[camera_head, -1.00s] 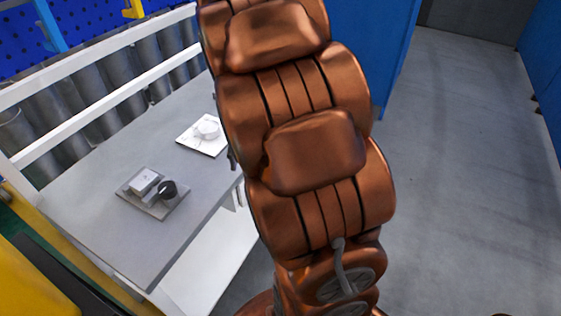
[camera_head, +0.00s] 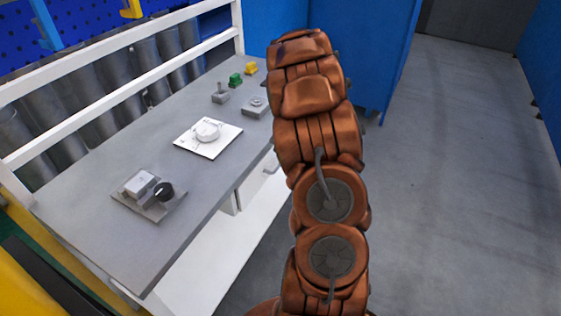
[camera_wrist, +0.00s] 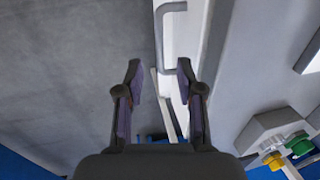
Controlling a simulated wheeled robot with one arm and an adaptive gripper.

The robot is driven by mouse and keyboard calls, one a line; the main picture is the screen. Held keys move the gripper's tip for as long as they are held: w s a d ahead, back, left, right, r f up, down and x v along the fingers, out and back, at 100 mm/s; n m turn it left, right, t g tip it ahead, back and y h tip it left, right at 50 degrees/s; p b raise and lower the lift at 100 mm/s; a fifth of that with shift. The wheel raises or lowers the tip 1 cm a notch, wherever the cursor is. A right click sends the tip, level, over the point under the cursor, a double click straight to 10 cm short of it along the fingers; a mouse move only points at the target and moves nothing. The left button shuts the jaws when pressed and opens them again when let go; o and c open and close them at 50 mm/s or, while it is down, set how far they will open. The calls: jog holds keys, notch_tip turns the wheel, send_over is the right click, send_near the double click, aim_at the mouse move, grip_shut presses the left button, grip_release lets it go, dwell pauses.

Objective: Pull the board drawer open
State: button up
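The board drawer (camera_head: 252,188) is a white front under the right edge of the grey worktop, with a grey bar handle (camera_head: 270,169). In the wrist view the bracket-shaped handle (camera_wrist: 158,40) stands out from the white drawer front (camera_wrist: 181,42) at top centre. The drawer looks shut. My gripper (camera_wrist: 158,68) is open, its two dark fingers spread and empty. The handle's lower end appears between and just beyond the fingertips; I cannot tell the depth gap. In the head view my copper arm hides the gripper.
The worktop (camera_head: 100,222) carries a block with a black knob (camera_head: 150,192), a white plate with a round dial (camera_head: 207,136), and small switches and green and yellow parts at the back. A blue cabinet (camera_head: 355,50) stands behind. The floor on the right is clear.

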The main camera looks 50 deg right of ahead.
aim_at(279, 165)
jog(key=shift+w+a+f+p, duration=0.1)
jog(key=shift+w+f+p, duration=0.1)
jog(key=shift+f, duration=0.85)
jog(key=shift+w+a+f+p, duration=0.15)
jog(key=shift+f+p, duration=0.1)
jog(key=shift+f, duration=0.85)
jog(key=shift+w+f+p, duration=0.2)
jog(key=shift+f, duration=0.85)
grip_shut()
